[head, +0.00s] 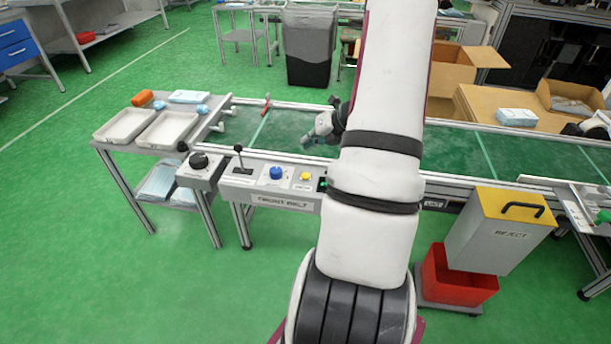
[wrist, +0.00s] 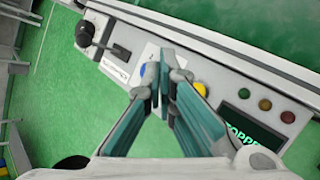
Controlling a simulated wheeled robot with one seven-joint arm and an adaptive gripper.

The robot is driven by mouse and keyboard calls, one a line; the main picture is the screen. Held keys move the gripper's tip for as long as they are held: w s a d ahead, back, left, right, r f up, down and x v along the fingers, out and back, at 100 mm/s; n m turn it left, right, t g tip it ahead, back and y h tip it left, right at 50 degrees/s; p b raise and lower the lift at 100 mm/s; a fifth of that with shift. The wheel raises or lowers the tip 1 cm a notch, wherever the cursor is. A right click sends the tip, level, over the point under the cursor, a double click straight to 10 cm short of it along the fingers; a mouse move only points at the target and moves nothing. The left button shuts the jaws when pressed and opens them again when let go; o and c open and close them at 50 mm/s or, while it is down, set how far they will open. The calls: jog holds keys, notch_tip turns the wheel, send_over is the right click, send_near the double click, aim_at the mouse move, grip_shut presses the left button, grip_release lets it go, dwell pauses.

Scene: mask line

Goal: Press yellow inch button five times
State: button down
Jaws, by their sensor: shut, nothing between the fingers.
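The yellow button (head: 305,177) sits on the front control panel (head: 250,190), right of the blue button (head: 277,173). In the wrist view the yellow button (wrist: 200,88) shows just right of my fingertips, partly behind the right finger. My gripper (wrist: 171,76) is shut and empty, above the panel and pointing between the blue and yellow buttons. The blue button is mostly hidden behind the left finger there. In the head view my gripper (head: 310,139) shows left of my arm, apart from the yellow button. No contact with any button shows.
A lever (head: 239,157) and a black knob (head: 198,160) stand left of the buttons. A green-lettered display (wrist: 243,130) and several small lamps lie to the right. The conveyor belt (head: 285,128) runs behind. A reject bin (head: 497,235) stands at right.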

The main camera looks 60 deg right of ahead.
aim_at(308, 174)
jog(key=shift+f, duration=0.1)
notch_tip(308, 174, down, 9)
jog(key=b, duration=0.7)
jog(key=shift+r, duration=0.2)
dwell(1.0)
jog(key=shift+f+b, duration=0.4)
jog(key=shift+b, duration=0.1)
jog(key=shift+f+b, duration=0.3)
jog(key=shift+f, duration=0.15)
dwell(0.5)
jog(key=shift+r, duration=0.1)
jog(key=shift+r+p, duration=0.75)
jog(key=shift+r, duration=0.05)
jog(key=shift+r+p, duration=2.2)
jog(key=shift+r, duration=0.35)
